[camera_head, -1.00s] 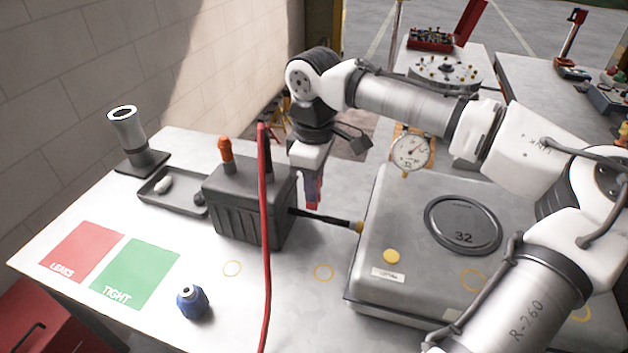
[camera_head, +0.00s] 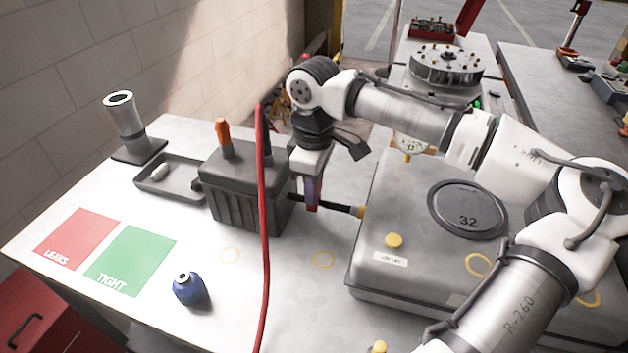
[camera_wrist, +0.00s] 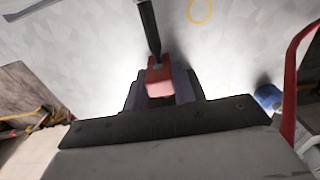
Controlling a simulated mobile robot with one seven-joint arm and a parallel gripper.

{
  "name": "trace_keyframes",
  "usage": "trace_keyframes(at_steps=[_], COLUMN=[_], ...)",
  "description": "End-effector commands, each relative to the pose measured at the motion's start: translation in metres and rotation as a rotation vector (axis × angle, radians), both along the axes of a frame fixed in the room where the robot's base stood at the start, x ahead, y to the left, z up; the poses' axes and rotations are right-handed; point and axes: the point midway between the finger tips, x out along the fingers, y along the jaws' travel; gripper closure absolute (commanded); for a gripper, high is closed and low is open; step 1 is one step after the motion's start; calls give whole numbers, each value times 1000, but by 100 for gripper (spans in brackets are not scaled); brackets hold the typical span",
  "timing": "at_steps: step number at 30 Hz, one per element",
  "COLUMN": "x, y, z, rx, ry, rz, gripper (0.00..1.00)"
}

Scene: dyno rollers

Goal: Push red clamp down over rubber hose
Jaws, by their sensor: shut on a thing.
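The red clamp (camera_head: 312,205) is between the fingers of my gripper (camera_head: 312,190), which is shut on it. It also shows in the wrist view (camera_wrist: 160,78), at the end of the visible stretch of black rubber hose (camera_wrist: 148,28). In the head view the hose (camera_head: 338,208) runs from the black ribbed box to a yellow fitting on the grey case. The clamp is at the hose's height and overlaps it in the picture. I cannot tell whether it is around the hose or only touching it.
The black ribbed box (camera_head: 232,195) stands close left of my gripper, and the grey case (camera_head: 410,225) lies to its right. A red cable (camera_head: 263,240) hangs in front. A shallow tray (camera_head: 165,188) lies behind left.

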Motion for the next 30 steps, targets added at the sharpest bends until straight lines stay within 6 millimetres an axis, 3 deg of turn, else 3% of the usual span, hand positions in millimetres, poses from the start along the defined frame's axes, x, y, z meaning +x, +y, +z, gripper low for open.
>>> trace_keyframes(at_steps=[30], x=[0], y=[0], z=[-8], rx=[0], ry=[1], rz=[1], gripper=[100])
